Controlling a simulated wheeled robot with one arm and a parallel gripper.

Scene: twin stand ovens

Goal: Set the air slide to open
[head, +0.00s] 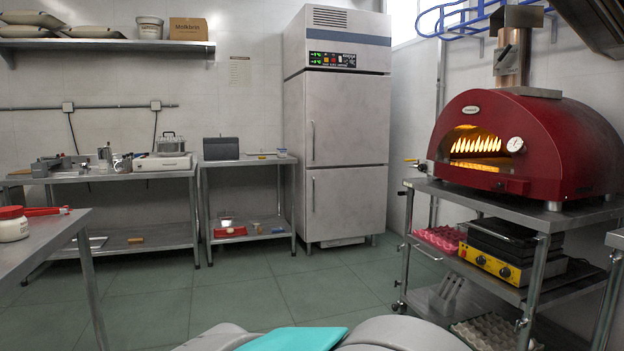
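A red domed oven (580,140) stands on a metal stand at the right, with flames glowing in its open mouth (478,146). A round dial (515,145) sits on its front, right of the mouth. A metal flue (513,50) with a copper-coloured section rises from its top. A small red block (498,183) shows low on the front below the mouth. I cannot make out for certain which part is the air slide or how it is set. My gripper is not in view; only grey and teal parts of my body show at the bottom edge.
The oven's wheeled stand (490,205) holds a black and yellow appliance (500,248) and pink trays (440,238) on its shelf. A tall fridge (345,130) stands at the back. A steel table (40,240) is at the left. The green floor (240,295) between is clear.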

